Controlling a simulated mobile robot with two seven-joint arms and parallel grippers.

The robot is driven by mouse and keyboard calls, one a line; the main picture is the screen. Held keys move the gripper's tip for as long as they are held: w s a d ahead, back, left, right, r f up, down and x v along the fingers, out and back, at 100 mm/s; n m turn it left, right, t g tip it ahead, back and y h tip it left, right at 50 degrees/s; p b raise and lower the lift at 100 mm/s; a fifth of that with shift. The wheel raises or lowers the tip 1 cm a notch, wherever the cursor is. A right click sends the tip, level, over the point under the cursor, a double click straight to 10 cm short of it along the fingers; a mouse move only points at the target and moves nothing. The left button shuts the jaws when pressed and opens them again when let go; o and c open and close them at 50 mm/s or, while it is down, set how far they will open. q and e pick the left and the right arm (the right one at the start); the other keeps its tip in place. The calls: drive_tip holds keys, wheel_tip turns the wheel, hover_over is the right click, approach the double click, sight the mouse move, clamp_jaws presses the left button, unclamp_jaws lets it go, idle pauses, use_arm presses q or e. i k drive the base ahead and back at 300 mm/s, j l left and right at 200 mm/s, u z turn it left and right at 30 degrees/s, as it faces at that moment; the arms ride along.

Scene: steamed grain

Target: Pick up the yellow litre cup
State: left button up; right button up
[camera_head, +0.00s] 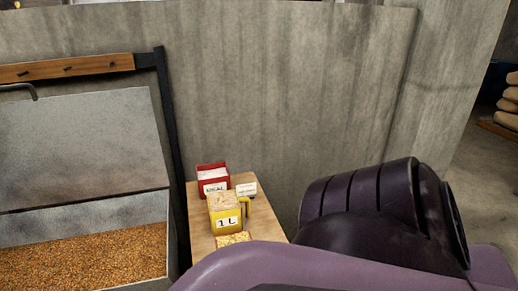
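The yellow litre cup (225,212) stands upright on a small wooden stand (201,238), left of the picture's middle. It has a white label reading "1 L" and a handle on its right side. Its top looks tan, but I cannot tell whether that is grain or the bare inside. My purple and black arm fills the lower right and lies in front of the stand's near part. Neither gripper shows, so no contact with the cup can be seen.
A red labelled box (212,177) and a small white card (246,189) stand just behind the cup. A speckled yellow item (233,238) sits in front, partly hidden by my arm. A metal bin of grain (80,262) is at left. A concrete wall (270,100) rises behind.

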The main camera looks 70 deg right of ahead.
sight(224, 209)
drive_tip(key=k+z, duration=0.2)
drive_tip(key=z, duration=1.65)
